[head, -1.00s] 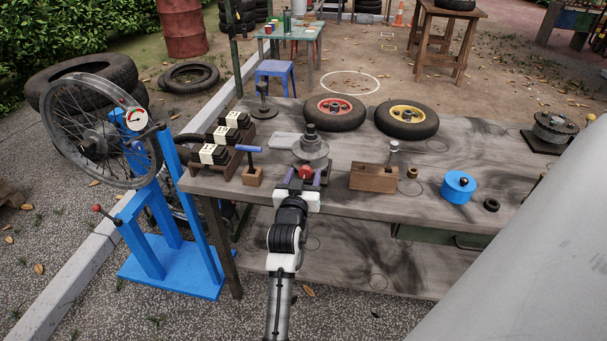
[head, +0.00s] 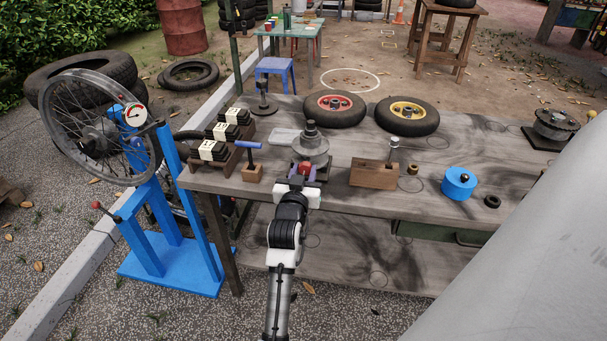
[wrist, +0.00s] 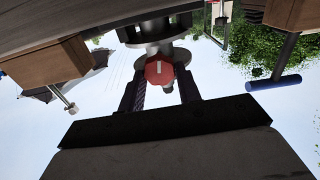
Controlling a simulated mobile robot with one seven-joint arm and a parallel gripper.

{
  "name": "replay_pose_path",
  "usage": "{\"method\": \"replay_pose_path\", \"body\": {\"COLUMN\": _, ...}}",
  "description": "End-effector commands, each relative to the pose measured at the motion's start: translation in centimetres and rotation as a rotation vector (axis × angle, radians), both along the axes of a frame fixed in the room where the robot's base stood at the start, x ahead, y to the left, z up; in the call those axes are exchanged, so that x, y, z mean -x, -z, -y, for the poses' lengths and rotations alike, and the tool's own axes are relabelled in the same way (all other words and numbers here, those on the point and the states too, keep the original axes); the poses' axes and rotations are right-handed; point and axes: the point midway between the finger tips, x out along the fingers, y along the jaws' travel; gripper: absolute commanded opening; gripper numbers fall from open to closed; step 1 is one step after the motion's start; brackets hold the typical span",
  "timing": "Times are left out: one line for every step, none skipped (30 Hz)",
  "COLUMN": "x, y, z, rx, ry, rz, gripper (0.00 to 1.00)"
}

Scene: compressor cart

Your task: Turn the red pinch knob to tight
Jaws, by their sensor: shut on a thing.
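The red pinch knob (head: 306,168) sits on the front of a grey stepped metal fixture (head: 311,149) near the bench's front edge. In the wrist view the knob (wrist: 160,69) shows a white mark on its face, roughly upright in that picture. My gripper (head: 303,173) reaches it from the front. In the wrist view my gripper (wrist: 162,88) has one dark finger on each side of the knob, shut on it. Part of the knob is hidden by the fingers in the head view. I cannot read any tight marking.
A wooden block with a blue-handled tool (head: 252,172) stands left of the fixture. A wooden block with a metal pin (head: 374,175) stands to the right. A blue cylinder (head: 458,185) and two wheels (head: 334,110) are on the bench (head: 420,205). A blue wheel stand (head: 172,210) is at left.

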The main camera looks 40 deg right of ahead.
Motion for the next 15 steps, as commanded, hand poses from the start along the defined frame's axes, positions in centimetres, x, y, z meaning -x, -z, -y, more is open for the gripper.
{"method": "replay_pose_path", "body": {"x": 0.01, "y": 0.25, "z": 0.01, "rx": -0.014, "ry": 0.0, "rz": 0.02, "gripper": 0.11}}
{"method": "replay_pose_path", "body": {"x": 0.01, "y": 0.29, "z": 0.01, "rx": -0.027, "ry": 0.0, "rz": 0.033, "gripper": 0.11}}
{"method": "replay_pose_path", "body": {"x": 0.02, "y": 0.34, "z": 0.02, "rx": -0.043, "ry": 0.0, "rz": 0.052, "gripper": 0.11}}
{"method": "replay_pose_path", "body": {"x": 0.03, "y": 0.37, "z": 0.01, "rx": -0.056, "ry": 0.0, "rz": 0.068, "gripper": 0.11}}
{"method": "replay_pose_path", "body": {"x": 0.04, "y": 0.38, "z": 0.01, "rx": -0.07, "ry": 0.0, "rz": 0.085, "gripper": 0.11}}
{"method": "replay_pose_path", "body": {"x": 0.04, "y": 0.39, "z": 0.01, "rx": -0.09, "ry": 0.0, "rz": 0.11, "gripper": 0.11}}
{"method": "replay_pose_path", "body": {"x": 0.04, "y": 0.4, "z": 0.01, "rx": -0.106, "ry": 0.0, "rz": 0.129, "gripper": 0.11}}
{"method": "replay_pose_path", "body": {"x": 0.04, "y": 0.43, "z": 0.02, "rx": -0.124, "ry": 0.0, "rz": 0.149, "gripper": 0.11}}
{"method": "replay_pose_path", "body": {"x": 0.04, "y": 0.45, "z": 0.02, "rx": -0.148, "ry": -0.001, "rz": 0.177, "gripper": 0.11}}
{"method": "replay_pose_path", "body": {"x": 0.05, "y": 0.47, "z": 0.03, "rx": -0.167, "ry": -0.001, "rz": 0.198, "gripper": 0.11}}
{"method": "replay_pose_path", "body": {"x": 0.06, "y": 0.49, "z": 0.04, "rx": -0.185, "ry": -0.001, "rz": 0.22, "gripper": 0.11}}
{"method": "replay_pose_path", "body": {"x": 0.08, "y": 0.49, "z": 0.04, "rx": -0.21, "ry": -0.001, "rz": 0.248, "gripper": 0.11}}
{"method": "replay_pose_path", "body": {"x": 0.09, "y": 0.46, "z": 0.05, "rx": -0.229, "ry": -0.001, "rz": 0.271, "gripper": 0.11}}
{"method": "replay_pose_path", "body": {"x": 0.1, "y": 0.43, "z": 0.06, "rx": -0.246, "ry": -0.001, "rz": 0.293, "gripper": 0.11}}
{"method": "replay_pose_path", "body": {"x": 0.12, "y": 0.45, "z": 0.08, "rx": -0.271, "ry": 0.0, "rz": 0.322, "gripper": 0.11}}
